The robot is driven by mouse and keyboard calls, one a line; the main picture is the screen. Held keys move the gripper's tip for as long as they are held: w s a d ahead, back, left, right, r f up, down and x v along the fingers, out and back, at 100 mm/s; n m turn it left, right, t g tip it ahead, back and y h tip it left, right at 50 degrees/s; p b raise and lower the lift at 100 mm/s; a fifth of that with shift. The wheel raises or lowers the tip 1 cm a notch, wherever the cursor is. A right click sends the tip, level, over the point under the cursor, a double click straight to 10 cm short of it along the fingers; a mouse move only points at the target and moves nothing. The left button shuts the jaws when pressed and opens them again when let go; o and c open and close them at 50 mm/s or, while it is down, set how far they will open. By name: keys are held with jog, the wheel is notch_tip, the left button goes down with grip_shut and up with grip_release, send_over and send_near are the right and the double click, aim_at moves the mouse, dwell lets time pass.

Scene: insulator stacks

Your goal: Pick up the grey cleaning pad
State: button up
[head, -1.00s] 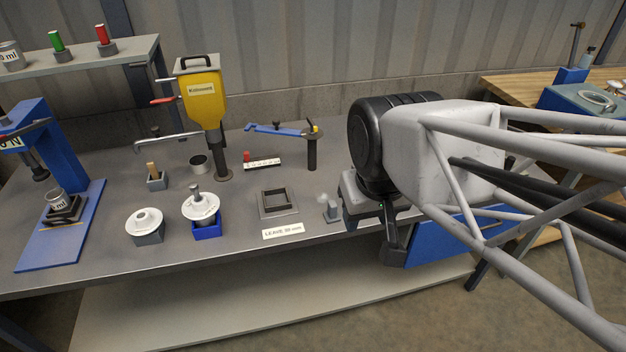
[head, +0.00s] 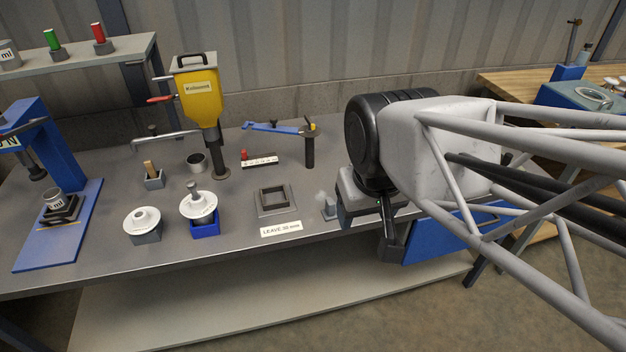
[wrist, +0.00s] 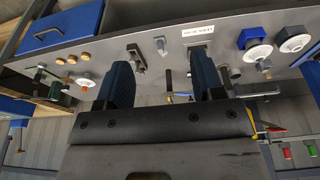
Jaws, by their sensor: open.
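A small grey block (head: 329,209) with a pale, fluffy-looking patch on top stands near the bench's front edge, just left of my gripper in the head view. It is probably the grey cleaning pad with its holder, but it is too small to be sure. It seems to show in the wrist view (wrist: 160,46), beyond and between my fingertips. My gripper (wrist: 163,64) is open, with two dark blue fingers apart and nothing between them. In the head view my gripper (head: 388,240) hangs at the bench's front edge, its fingers partly hidden by my wrist.
A square grey frame (head: 273,200) and a "LEAVE 30 mm" label (head: 281,229) lie left of the block. White insulators stand on a blue block (head: 205,228) and a grey block (head: 146,237). A yellow dispenser (head: 200,97) stands behind. A blue box (wrist: 62,27) shows in the wrist view.

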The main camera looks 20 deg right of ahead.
jog(key=n+g, duration=0.3)
jog(key=n, duration=1.5)
send_over(330, 201)
notch_tip(330, 201, down, 21)
jog(key=shift+s+f, duration=0.1)
jog(key=shift+s, duration=0.05)
jog(key=shift+w+f+n, duration=0.3)
jog(key=shift+f+n, duration=0.1)
jog(key=shift+f, duration=0.05)
jog(key=shift+f, duration=1.3)
jog(key=shift+f, duration=0.1)
